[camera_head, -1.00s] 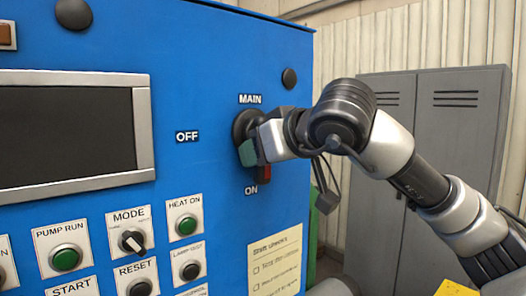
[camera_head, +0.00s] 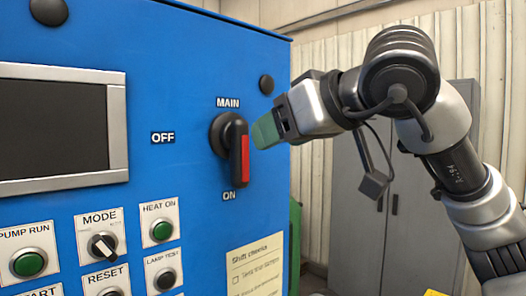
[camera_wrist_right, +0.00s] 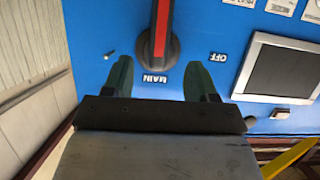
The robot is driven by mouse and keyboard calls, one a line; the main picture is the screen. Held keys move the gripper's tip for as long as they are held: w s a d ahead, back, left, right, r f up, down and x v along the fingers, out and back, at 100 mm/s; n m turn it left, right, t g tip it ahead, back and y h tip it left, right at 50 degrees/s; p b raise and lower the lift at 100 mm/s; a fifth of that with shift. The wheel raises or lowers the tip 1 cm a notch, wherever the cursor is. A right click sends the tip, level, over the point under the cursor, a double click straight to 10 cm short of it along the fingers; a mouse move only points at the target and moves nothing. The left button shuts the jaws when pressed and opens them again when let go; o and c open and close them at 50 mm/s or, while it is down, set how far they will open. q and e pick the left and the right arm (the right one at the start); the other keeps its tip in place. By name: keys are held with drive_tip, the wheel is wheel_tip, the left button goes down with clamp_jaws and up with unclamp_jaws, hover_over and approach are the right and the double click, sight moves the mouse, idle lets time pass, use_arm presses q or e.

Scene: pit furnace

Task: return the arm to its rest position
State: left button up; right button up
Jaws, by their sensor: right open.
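My right gripper (camera_head: 266,131) is off the panel, to the right of the MAIN switch (camera_head: 238,152) in the head view. The switch has a black handle with a red stripe and points down at ON. In the right wrist view, the two green fingertips (camera_wrist_right: 158,80) of my right gripper are apart with nothing between them. The switch handle (camera_wrist_right: 161,35) shows beyond them, upside down, and does not touch them. My right arm (camera_head: 440,140) reaches in from the right of the head view. My left gripper is not in view.
The blue control panel (camera_head: 190,65) fills the left, with a dark screen (camera_head: 50,128), a MODE knob (camera_head: 103,244) and several buttons. Grey lockers (camera_head: 355,225) stand behind my right arm. A paper checklist (camera_head: 255,272) is on the panel's lower right.

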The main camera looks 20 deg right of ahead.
drive_tip(key=shift+s+d+r, duration=0.1)
drive_tip(key=shift+s+r, duration=0.05)
drive_tip(key=shift+s, duration=0.15)
